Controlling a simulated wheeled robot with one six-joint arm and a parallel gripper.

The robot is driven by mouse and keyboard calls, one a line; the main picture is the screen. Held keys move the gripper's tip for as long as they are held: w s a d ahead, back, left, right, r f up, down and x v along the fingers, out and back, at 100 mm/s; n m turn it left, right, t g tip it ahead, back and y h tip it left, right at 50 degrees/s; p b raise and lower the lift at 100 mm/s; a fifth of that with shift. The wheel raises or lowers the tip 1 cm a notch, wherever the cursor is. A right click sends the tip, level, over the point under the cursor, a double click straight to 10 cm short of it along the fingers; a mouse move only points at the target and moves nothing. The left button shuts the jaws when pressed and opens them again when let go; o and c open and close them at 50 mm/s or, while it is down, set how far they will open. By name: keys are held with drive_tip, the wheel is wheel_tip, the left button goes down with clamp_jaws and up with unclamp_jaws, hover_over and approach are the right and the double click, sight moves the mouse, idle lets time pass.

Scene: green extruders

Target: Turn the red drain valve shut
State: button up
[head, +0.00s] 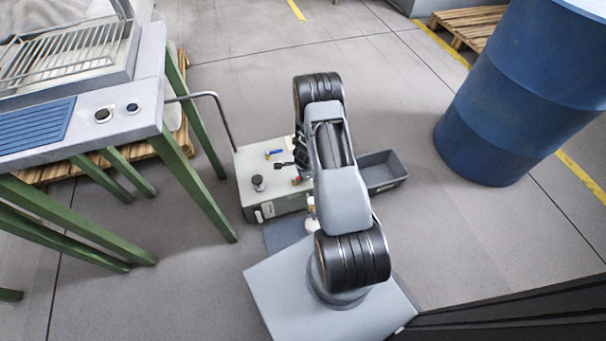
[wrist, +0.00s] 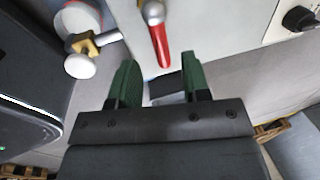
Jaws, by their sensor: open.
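The red drain valve has a red lever (wrist: 160,45) on a round metal pivot, at the top middle of the wrist view. It sits on the side of a light grey box-shaped unit (wrist: 215,22). My gripper (wrist: 160,68) is open, with its two green-padded fingers apart. The lever's free end points down toward the gap between the fingertips; nothing is gripped. I cannot tell how far the lever lies from the fingers in depth. In the head view a small red part (head: 296,181) shows at the unit's right side, and my arm hides much of that area.
The unit also has a black knob (head: 258,182) and a blue lever (head: 273,153). A dark tray (head: 382,170) lies right, a blue drum (head: 520,90) beyond it. A green-legged table (head: 195,180) stands left.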

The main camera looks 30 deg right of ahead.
wheel_tip(320, 180, up, 10)
drive_tip(key=s+p, duration=0.2)
drive_tip(key=p, duration=0.3)
drive_tip(key=shift+a+r, duration=0.15)
drive_tip(key=shift+a, duration=0.1)
drive_tip(key=a+r+n+t+y+p, duration=0.1)
drive_tip(key=a+r+n+p, duration=0.3)
drive_tip(key=r, duration=0.8)
drive_tip(key=a+r+n+p, duration=0.3)
drive_tip(key=r+p, duration=0.2)
drive_tip(key=r, duration=0.8)
drive_tip(key=a+r+n+t+y+p, duration=0.1)
drive_tip(key=a+r+n+p, duration=0.3)
drive_tip(key=r, duration=0.8)
drive_tip(key=s+a+r+n+p, duration=0.1)
drive_tip(key=s+r+n+p, duration=0.2)
drive_tip(key=r, duration=0.5)
drive_tip(key=s+a+r+n+h+p, duration=0.1)
drive_tip(key=s+r+n+p, duration=0.2)
drive_tip(key=s+r+p, duration=0.2)
drive_tip(key=s+a+r+n+p, duration=0.1)
drive_tip(key=s+r+n+p, duration=0.3)
drive_tip(key=s+r, duration=0.3)
wheel_tip(320, 180, up, 6)
drive_tip(key=shift+f+g, duration=0.15)
drive_tip(key=shift+g, duration=0.15)
